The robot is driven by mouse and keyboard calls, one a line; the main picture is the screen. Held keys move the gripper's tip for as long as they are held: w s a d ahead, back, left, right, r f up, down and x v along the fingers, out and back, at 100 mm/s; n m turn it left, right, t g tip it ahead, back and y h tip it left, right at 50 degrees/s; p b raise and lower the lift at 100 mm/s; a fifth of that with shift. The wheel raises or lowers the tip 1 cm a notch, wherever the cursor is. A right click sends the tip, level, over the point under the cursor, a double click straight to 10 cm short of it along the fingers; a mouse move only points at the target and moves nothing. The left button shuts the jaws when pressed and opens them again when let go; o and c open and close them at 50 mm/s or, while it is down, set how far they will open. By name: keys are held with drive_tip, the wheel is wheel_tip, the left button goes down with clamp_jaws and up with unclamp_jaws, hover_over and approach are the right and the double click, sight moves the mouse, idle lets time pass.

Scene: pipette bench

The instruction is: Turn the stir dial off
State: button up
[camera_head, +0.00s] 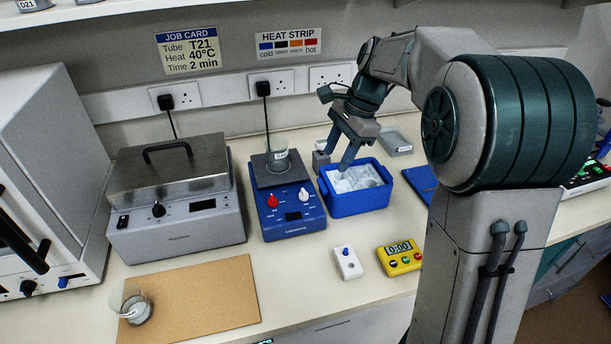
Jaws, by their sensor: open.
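The blue hotplate stirrer (290,228) stands on the bench with a dark top plate (262,174). A glass beaker (277,158) sits on the plate. Its front has a red dial (271,201) at left, a white dial (303,195) at right and a dark display (293,216) below. The labels and dial marks are too small to read, so I cannot tell which dial is for stirring or how either is set. My gripper (336,157) is open, pointing down over the back of the blue ice tub (358,200), right of the stirrer and apart from both dials.
A lidded grey bath (178,235) stands close left of the stirrer. A cork mat (215,300) with a glass beaker (138,307) lies in front. A small white switch box (347,263) and yellow timer (399,258) lie front right. The bench just before the stirrer is clear.

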sight(304, 191)
drive_tip(key=w+a+m, duration=0.2)
drive_tip(key=w, duration=0.2)
drive_tip(key=shift+g+y, duration=0.3)
drive_tip(key=p+x, duration=0.2)
drive_tip(key=x, duration=1.1)
drive_tip(key=shift+s+a+f, duration=0.1)
drive_tip(key=shift+a+f, duration=0.1)
drive_tip(key=shift+f, duration=0.05)
